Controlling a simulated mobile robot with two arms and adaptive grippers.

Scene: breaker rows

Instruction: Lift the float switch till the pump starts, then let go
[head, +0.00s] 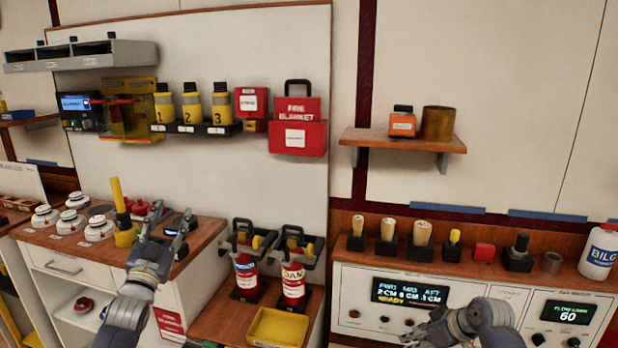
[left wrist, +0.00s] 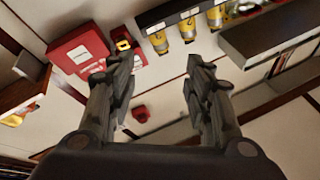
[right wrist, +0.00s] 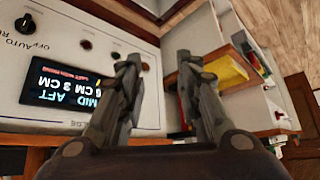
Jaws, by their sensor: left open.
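I cannot tell which object is the float switch; none is clearly marked as one. A white pump panel (head: 450,298) at the lower right has a dark display (head: 409,291) reading FWD, MID, AFT in cm with a yellow READY line. The display also shows upside down in the right wrist view (right wrist: 62,88). My left gripper (head: 168,226) is open and empty in front of the left counter, near a yellow upright-handled object (head: 121,215). My right gripper (head: 420,332) is low in front of the panel. Its fingers stand apart with nothing between them in the right wrist view (right wrist: 158,62).
A second display (head: 568,310) reads 60. Wooden-handled items (head: 388,231) and a white BILG bottle (head: 603,250) stand on the ledge above the panel. Two red extinguishers (head: 292,284), a yellow tray (head: 277,328) and white domed detectors (head: 98,228) are at the left.

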